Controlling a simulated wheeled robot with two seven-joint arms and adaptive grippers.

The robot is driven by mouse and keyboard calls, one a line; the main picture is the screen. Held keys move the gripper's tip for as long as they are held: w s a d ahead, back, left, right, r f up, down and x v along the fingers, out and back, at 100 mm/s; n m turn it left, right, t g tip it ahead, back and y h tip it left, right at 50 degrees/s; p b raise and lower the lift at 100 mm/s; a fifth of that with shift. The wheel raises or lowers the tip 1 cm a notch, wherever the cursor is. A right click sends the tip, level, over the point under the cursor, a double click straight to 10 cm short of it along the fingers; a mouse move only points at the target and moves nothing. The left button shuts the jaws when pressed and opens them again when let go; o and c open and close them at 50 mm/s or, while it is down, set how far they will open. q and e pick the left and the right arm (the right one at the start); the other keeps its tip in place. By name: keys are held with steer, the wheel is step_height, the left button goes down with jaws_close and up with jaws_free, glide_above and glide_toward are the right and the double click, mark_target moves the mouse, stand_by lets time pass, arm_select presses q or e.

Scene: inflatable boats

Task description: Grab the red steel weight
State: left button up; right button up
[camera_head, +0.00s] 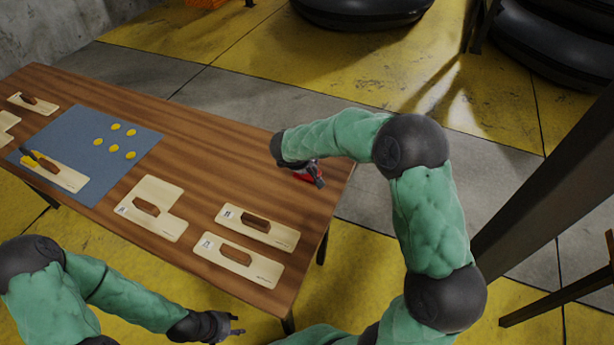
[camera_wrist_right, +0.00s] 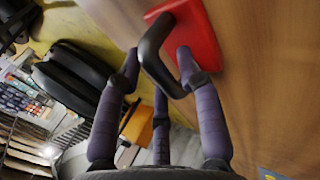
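The red steel weight (camera_wrist_right: 200,40) lies on the table's right end, with a black loop handle (camera_wrist_right: 154,62). In the head view only a small part of the weight (camera_head: 303,177) shows under my right gripper (camera_head: 316,178). In the right wrist view, the fingers of my right gripper (camera_wrist_right: 158,62) are spread, with the handle between them. One finger reaches between the handle and the red body. Firm contact cannot be made out. My left gripper (camera_head: 239,325) is empty with its fingers apart, low in front of the table.
The wooden table (camera_head: 215,125) holds a blue mat (camera_head: 75,135) with several yellow discs, and several pale wooden boards with brown handles, including two (camera_head: 238,260) near the front right. A dark post (camera_head: 550,185) stands at the right. Black inflatables (camera_head: 365,10) lie behind.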

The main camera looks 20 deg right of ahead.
jaws_close()
steer(key=shift+r, duration=0.15)
